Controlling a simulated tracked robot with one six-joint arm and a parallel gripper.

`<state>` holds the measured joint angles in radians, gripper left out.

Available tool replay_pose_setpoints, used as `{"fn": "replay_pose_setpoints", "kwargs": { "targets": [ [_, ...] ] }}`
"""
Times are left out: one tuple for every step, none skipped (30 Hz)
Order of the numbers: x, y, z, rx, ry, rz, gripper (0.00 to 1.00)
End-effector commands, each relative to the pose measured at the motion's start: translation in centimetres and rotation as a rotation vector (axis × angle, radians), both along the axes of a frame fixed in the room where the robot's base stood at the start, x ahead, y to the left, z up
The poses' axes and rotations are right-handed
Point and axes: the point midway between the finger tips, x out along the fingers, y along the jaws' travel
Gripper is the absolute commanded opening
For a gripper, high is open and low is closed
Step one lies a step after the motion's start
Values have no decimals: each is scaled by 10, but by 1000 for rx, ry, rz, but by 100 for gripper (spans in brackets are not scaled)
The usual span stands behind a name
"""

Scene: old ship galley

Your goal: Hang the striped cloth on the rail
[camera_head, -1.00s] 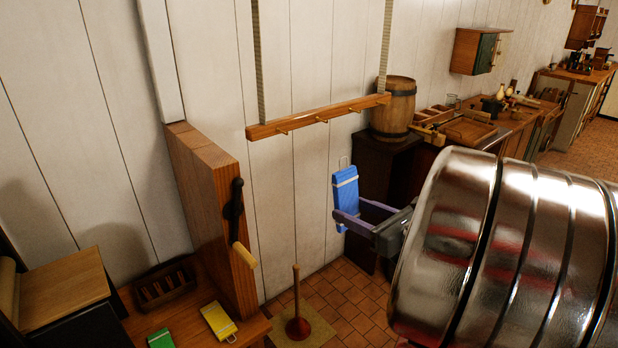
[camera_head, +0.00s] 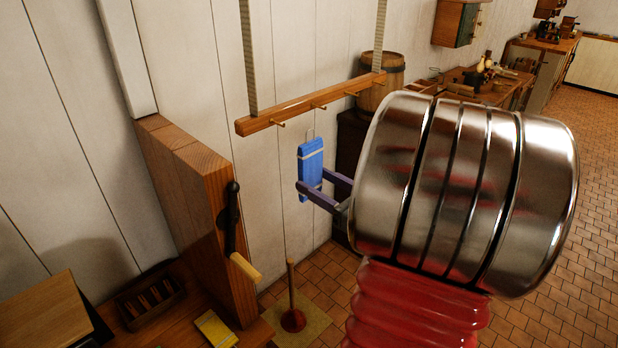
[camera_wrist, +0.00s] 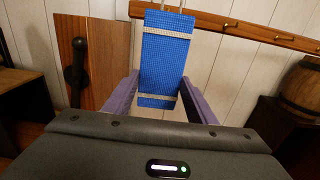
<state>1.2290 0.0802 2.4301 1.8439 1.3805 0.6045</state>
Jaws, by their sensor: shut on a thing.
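The striped cloth (camera_head: 310,163) is a folded blue cloth with pale bands and a wire loop at its top. It hangs upright in my gripper (camera_head: 322,192), whose purple fingers are shut on it. It also shows in the wrist view (camera_wrist: 163,60) between the fingers. The wooden rail (camera_head: 290,112) with several brass pegs hangs on two straps against the white plank wall. In the head view the cloth is below the rail, and they appear apart. The rail also shows in the wrist view (camera_wrist: 240,25), behind the cloth's top and to the right.
A plunger (camera_head: 293,318) stands on the floor. A barrel (camera_head: 382,85) stands beyond the rail's right end.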

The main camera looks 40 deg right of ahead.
Motion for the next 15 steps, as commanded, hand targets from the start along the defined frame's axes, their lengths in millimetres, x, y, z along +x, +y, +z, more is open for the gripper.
{"fn": "replay_pose_setpoints", "kwargs": {
  "targets": [
    [0,0,0,0,-1,0,24],
    [0,0,0,0,-1,1,24],
    [1,1,0,0,-1,3,24],
    [1,1,0,0,-1,4,24],
    [2,2,0,0,-1,6,24],
    [2,2,0,0,-1,7,24],
    [3,3,0,0,-1,9,24],
    [3,3,0,0,-1,10,24],
    [4,4,0,0,-1,11,24],
    [4,4,0,0,-1,12,24],
    [4,4,0,0,0,13,24],
    [5,4,0,0,0,13,24],
    [5,4,0,0,0,14,24],
    [6,5,0,0,0,15,24],
    [7,5,0,0,0,15,24]
  ]
}}
